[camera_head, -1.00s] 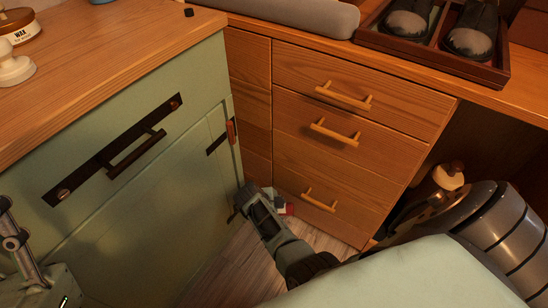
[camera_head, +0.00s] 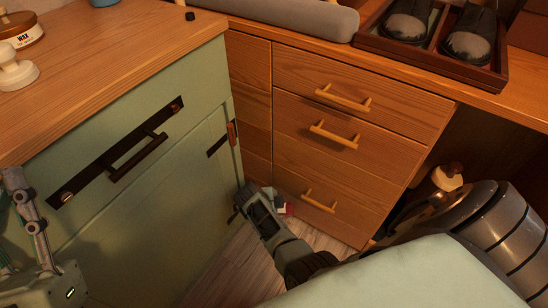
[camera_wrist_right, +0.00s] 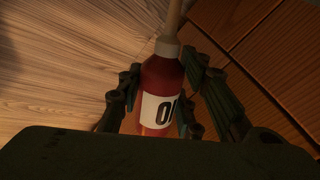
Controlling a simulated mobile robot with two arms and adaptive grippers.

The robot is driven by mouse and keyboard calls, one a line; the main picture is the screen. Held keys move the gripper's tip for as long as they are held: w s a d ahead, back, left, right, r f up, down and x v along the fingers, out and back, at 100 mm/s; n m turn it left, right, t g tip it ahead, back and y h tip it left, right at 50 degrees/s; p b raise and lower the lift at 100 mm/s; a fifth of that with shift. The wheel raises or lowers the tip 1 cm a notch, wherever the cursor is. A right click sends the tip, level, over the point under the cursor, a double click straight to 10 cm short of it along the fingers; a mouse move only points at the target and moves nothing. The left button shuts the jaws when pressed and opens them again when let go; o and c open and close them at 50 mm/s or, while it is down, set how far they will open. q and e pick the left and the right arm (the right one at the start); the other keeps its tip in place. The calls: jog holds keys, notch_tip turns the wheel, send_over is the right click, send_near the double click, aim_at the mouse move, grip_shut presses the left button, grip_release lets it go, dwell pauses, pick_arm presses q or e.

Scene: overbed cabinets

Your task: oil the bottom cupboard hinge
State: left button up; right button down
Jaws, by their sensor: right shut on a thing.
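A red oil bottle (camera_wrist_right: 165,85) with a white label and a pale nozzle is upright between the fingers of my right gripper (camera_wrist_right: 165,100) in the right wrist view. In the head view my right gripper (camera_head: 252,200) is low beside the green cupboard door (camera_head: 150,215), near its hinge-side edge. Only a small red and white part of the bottle (camera_head: 286,208) shows there. The upper hinge (camera_head: 231,133) is reddish, beside a dark strap. The bottom hinge is not clearly visible around my right gripper. My left gripper (camera_head: 22,195) is at the left edge, partly cut off.
A wooden drawer unit (camera_head: 335,130) with pale bar handles stands right of the cupboard. The wooden floor (camera_head: 225,275) shows in the narrow gap. A wax tin (camera_head: 20,32) and white knob-shaped object (camera_head: 16,70) sit on the counter. A tray (camera_head: 400,45) holds dark brushes.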

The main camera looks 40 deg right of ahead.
pick_arm(q)
jog(key=shift+w+f+g+y+p, duration=0.15)
jog(key=shift+w+g+y+p, duration=0.15)
jog(key=shift+w+g, duration=0.25)
pick_arm(e)
jog(key=shift+w+r, duration=0.1)
jog(key=shift+r, duration=0.2)
jog(key=shift+f, duration=0.15)
pick_arm(q)
jog(key=shift+s+d, duration=0.1)
pick_arm(e)
jog(key=shift+f, duration=0.35)
pick_arm(q)
jog(key=shift+s+d+f+t+b, duration=0.1)
jog(key=shift+s+f+t+b, duration=0.1)
jog(key=shift+t+b, duration=0.2)
pick_arm(e)
jog(key=shift+f, duration=0.55)
pick_arm(q)
jog(key=shift+w+g+p, duration=0.25)
jog(key=shift+w+p, duration=0.1)
pick_arm(e)
jog(key=shift+r, duration=0.25)
